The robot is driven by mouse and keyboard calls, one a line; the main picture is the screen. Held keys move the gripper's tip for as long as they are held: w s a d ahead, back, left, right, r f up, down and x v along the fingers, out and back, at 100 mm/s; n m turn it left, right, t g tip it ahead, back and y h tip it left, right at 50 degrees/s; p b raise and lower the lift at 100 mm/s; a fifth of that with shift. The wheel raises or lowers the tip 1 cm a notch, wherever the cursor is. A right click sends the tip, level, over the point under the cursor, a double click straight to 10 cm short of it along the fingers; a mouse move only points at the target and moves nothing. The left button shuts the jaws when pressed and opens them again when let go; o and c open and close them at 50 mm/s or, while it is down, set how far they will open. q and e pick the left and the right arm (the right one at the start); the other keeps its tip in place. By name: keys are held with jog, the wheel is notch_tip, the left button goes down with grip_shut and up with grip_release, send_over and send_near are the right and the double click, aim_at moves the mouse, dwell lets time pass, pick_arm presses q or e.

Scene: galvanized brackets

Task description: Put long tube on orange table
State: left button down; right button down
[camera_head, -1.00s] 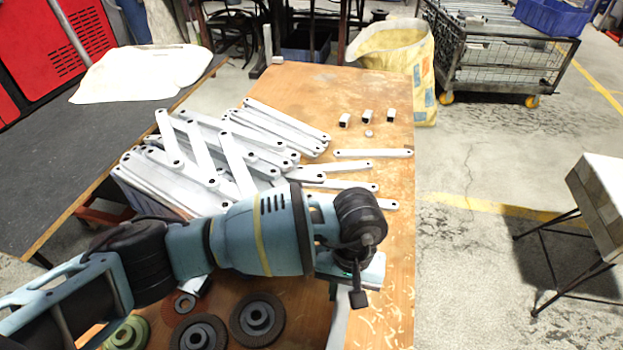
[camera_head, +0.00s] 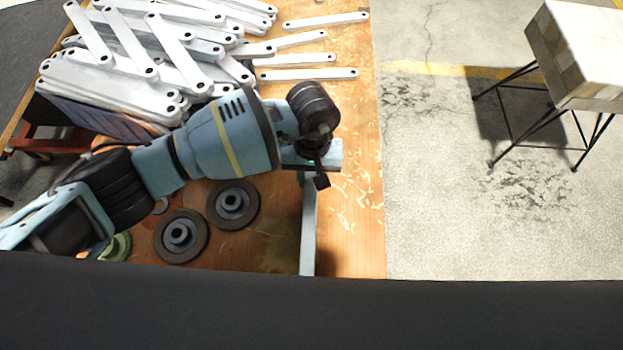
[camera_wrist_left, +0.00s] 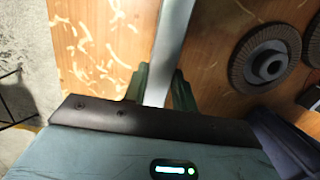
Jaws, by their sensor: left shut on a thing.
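The long tube (camera_head: 308,232) is a pale grey straight bar below my left gripper in the head view. It also shows in the left wrist view (camera_wrist_left: 172,40). My left gripper (camera_wrist_left: 157,88) is shut on it, one green finger on each side. In the head view the gripper (camera_head: 309,172) is mostly hidden by my wrist. The tube is over the orange-brown wooden table (camera_head: 355,220); I cannot tell whether it touches the top. Its near end is cut off by a dark edge. My right gripper is not in view.
Several white perforated bars (camera_head: 130,85) are piled at the table's left, with loose ones nearer its right edge. Dark grinding discs (camera_head: 181,237) lie left of the tube. A block-topped stool (camera_head: 580,50) stands on the floor at right.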

aim_at(312, 184)
pick_arm(q)
jog(key=shift+f, duration=1.3)
jog(key=shift+b, duration=0.3)
jog(key=shift+f, duration=0.2)
jog(key=c, duration=1.5)
grip_release()
jog(key=o, duration=0.4)
